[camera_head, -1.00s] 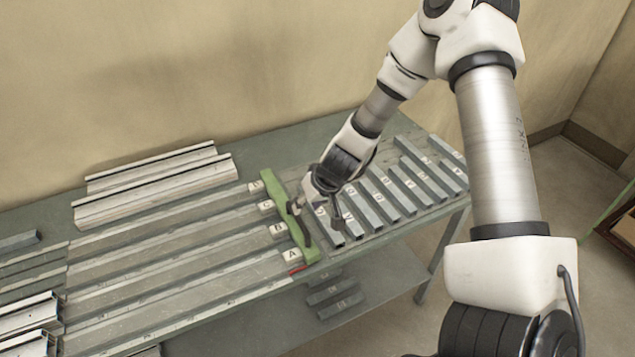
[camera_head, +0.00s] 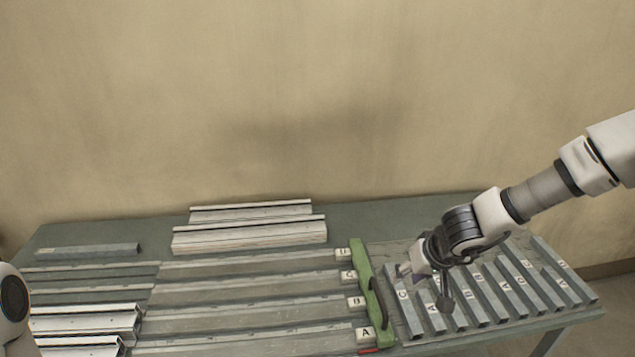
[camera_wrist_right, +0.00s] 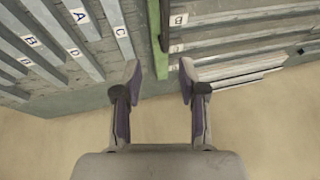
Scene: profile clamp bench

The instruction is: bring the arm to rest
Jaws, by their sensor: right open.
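My right gripper (camera_head: 425,284) is at the left end of the row of labelled bars, just right of the green clamp bar (camera_head: 360,262). Its fingers are spread with nothing between them. I cannot tell the exact height above the bars. The green bar lies across the ends of long profile channels labelled A to D and carries a dark handle (camera_head: 378,302). My left gripper is not in view.
Short grey bars (camera_head: 515,285) with letter labels lie side by side on the right of the bench. Pale profiles (camera_head: 250,236) lie at the back, and a loose grey bar (camera_head: 88,249) lies at the back left. The wall stands close behind the bench.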

